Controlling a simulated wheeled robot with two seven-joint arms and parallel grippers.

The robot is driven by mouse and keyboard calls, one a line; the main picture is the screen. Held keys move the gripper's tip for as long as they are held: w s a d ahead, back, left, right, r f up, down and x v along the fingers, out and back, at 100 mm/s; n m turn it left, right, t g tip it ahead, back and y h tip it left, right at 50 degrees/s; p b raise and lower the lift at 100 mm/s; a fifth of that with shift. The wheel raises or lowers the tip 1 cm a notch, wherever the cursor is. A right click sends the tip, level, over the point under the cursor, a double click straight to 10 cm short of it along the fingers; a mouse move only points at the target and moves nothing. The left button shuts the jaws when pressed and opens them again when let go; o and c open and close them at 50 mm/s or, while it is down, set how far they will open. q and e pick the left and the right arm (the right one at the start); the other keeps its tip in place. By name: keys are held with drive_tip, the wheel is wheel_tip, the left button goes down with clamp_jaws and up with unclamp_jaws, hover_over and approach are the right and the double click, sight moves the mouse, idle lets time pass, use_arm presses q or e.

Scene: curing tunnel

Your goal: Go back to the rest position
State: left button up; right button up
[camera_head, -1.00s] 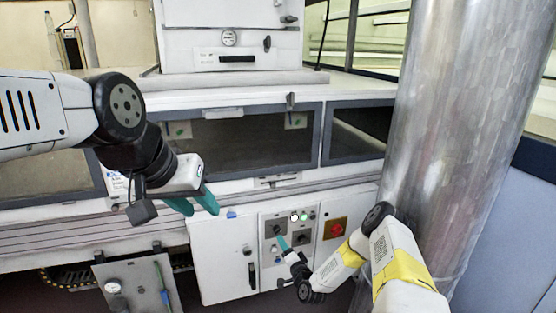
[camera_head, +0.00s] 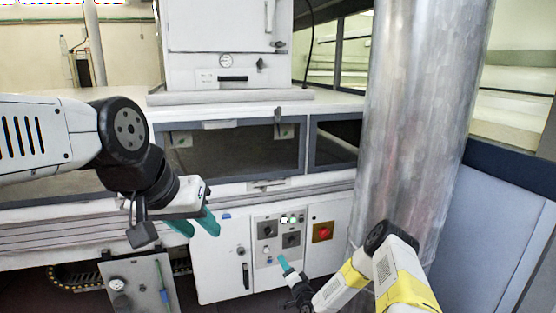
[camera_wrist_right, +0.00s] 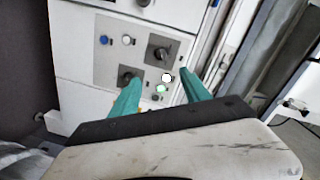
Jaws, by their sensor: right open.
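My left gripper (camera_head: 193,224) is at the left in the head view, its two teal fingers apart and empty, in front of the machine's lower front. My right gripper (camera_head: 284,263) is low in the middle, in front of the grey control panel (camera_head: 279,255); only a teal finger shows clearly there. In the right wrist view my right gripper (camera_wrist_right: 160,76) is open, with nothing between its teal fingers. The panel's black knobs (camera_wrist_right: 161,52) and lit lamps (camera_wrist_right: 163,88) lie beyond the fingers. Whether a finger touches the panel is hard to tell.
A thick metal column (camera_head: 415,120) stands close to my right arm. The white machine cabinet (camera_head: 217,262) fills the front, with a red switch (camera_head: 322,232) right of the panel. A grey plate (camera_head: 140,285) is at the lower left.

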drive_tip(key=w+d+r+n+g, duration=0.1)
drive_tip(key=w+r+n+g, duration=0.15)
drive_tip(key=r, duration=0.45)
drive_tip(key=w+d+r+n+g, duration=0.1)
drive_tip(key=w+r+n, duration=0.2)
drive_tip(key=r, duration=0.5)
drive_tip(key=s+d+r+n+g+h, duration=0.15)
drive_tip(key=s+r, duration=0.25)
drive_tip(key=r, duration=0.4)
drive_tip(key=s+d+r+n+g+h, duration=0.1)
drive_tip(key=s+d+r, duration=0.2)
drive_tip(key=r, duration=0.6)
drive_tip(key=s+d+r+g+h, duration=0.1)
drive_tip(key=s+d+r, duration=0.1)
drive_tip(key=s+r, duration=0.5)
drive_tip(key=s+d+r+g+h, duration=0.1)
drive_tip(key=s+d+r, duration=0.1)
drive_tip(key=s+r, duration=0.5)
use_arm(q)
drive_tip(key=shift+w+a+f, duration=0.1)
drive_tip(key=shift+w+a, duration=0.05)
drive_tip(key=shift+w, duration=0.15)
use_arm(e)
drive_tip(key=s+d+n+g+y, duration=0.1)
drive_tip(key=s, duration=2.3)
drive_tip(key=shift+r+g, duration=0.35)
drive_tip(key=shift+g, duration=0.05)
